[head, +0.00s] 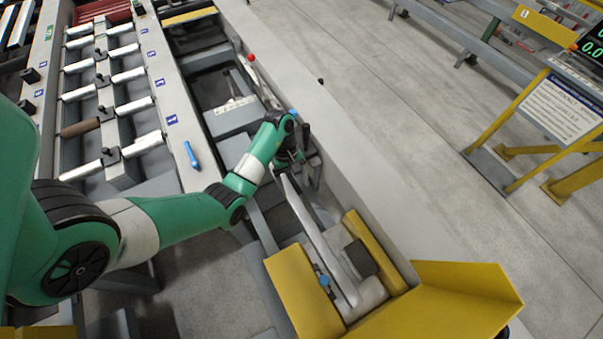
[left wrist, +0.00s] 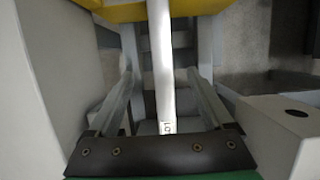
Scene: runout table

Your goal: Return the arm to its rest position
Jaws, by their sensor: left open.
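My left arm is green and white and reaches in from the left in the head view. Its gripper (head: 292,160) is over the narrow trough at the table's right side, by the far end of a long pale bar (head: 318,235). In the left wrist view the gripper (left wrist: 160,95) is open, its fingers apart. The bar (left wrist: 160,60) runs between them lengthwise, with small dark marks at its near end. I cannot tell whether it touches a finger. My right gripper is not in view.
Yellow guards (head: 303,291) flank the bar's near end. A blue pen-like object (head: 191,155) lies on the grey rail left of the trough. A roller table (head: 100,95) stands at the left. The concrete floor (head: 400,130) at the right is clear up to a yellow-framed stand (head: 510,140).

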